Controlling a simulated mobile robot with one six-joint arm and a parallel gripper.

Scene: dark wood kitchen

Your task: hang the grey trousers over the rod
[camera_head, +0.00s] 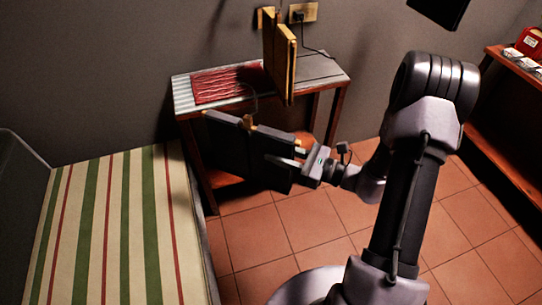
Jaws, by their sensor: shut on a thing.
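My gripper (296,164) is at mid-frame and is shut on the right end of a dark, flat piece that I take to be the grey trousers (232,148). They hang in the air in front of the small table. A thin curved hook and small yellow parts show at their top edge. A yellow folded piece (283,62) hangs higher up, above the table and apart from the trousers. I cannot make out the rod clearly; it may be hidden near the top of that yellow piece.
A small table (325,72) against the wall bears a red patterned cloth (225,83). A striped bed (110,225) fills the lower left. A wooden shelf (510,75) with items stands at the right. Tiled floor (300,225) is clear in the middle.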

